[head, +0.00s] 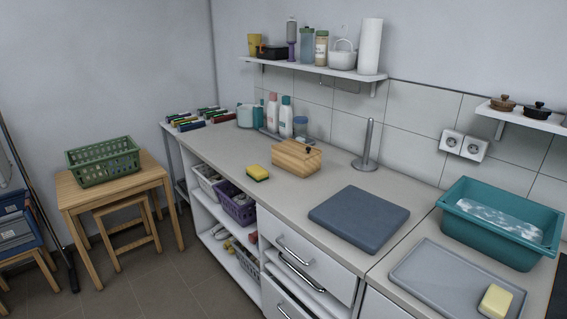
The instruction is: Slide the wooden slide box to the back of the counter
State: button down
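The wooden slide box (297,158) sits on the counter (228,158), about midway between its front edge and the tiled wall.
A yellow sponge (257,173) lies in front-left of the box. A metal upright holder (368,145) stands behind right, and bottles (286,117) stand behind left. A blue-grey board (359,218) lies to the right. A shelf (325,71) hangs above.

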aim_at(296, 165)
jog(key=k, duration=1.2)
jog(key=u, duration=0.15)
jog(key=i, duration=0.5)
jog(key=u, duration=0.5)
jog(key=i, duration=0.8)
jog(key=u, duration=0.7)
jog(key=i, duration=1.25)
jog(key=u, duration=0.15)
